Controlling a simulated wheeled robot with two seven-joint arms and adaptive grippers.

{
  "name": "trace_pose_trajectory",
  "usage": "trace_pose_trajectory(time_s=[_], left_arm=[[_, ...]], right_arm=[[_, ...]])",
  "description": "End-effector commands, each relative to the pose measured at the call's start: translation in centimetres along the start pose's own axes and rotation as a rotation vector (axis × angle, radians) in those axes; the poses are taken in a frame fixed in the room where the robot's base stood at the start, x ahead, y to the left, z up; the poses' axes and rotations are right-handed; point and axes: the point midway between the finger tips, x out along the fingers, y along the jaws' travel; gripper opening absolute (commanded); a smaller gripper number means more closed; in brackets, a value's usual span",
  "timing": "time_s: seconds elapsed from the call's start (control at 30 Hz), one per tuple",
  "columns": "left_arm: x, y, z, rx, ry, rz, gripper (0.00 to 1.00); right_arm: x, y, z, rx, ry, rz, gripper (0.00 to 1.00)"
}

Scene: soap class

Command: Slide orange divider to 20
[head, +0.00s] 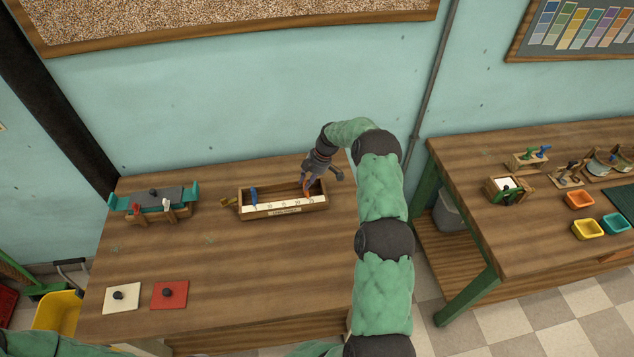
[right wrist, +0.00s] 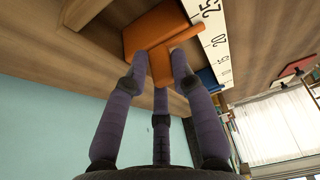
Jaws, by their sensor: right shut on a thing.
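The wooden box (head: 285,212) stands on the left table, with a white numbered strip (head: 283,205) along its front edge. The orange divider (head: 306,188) is in the box near its right end. My right gripper (head: 311,183) reaches down over that end and is shut on the divider. In the right wrist view the purple fingers close around the orange divider's handle (right wrist: 160,65), and its plate (right wrist: 153,28) lies beside the strip (right wrist: 208,30). The plate is nearest the 25 mark; 20 is farther along. My left gripper is out of view.
A blue divider (head: 254,196) is in the box's left part. A green-ended device (head: 153,195) stands to the left. A white tile (head: 122,297) and a red tile (head: 170,294) lie at the front left. The table's middle is clear.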

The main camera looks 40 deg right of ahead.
Motion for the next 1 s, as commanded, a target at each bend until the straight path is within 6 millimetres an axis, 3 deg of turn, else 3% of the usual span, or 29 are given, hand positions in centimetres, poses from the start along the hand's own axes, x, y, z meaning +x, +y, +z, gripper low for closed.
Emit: trace_pose_trajectory(time_s=[0.03,0.2,0.53,0.57,0.6,1.0], left_arm=[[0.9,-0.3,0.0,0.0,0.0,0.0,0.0],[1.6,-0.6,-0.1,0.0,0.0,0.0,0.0],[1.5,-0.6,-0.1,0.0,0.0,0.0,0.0],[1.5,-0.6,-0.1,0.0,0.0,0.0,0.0],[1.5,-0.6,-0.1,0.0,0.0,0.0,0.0],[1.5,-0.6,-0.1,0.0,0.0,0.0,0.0]], right_arm=[[1.1,-0.3,-1.2,-0.006,0.003,-0.008,0.0],[1.9,-0.3,-3.4,-0.003,0.001,-0.009,0.0],[1.9,-0.4,-3.8,-0.001,0.001,-0.012,0.0],[2.0,-0.5,-3.8,-0.001,0.001,-0.012,0.31],[2.0,-0.5,-3.8,-0.001,0.001,-0.012,0.42],[1.8,-0.2,-3.8,0.0,0.001,-0.006,0.45]])
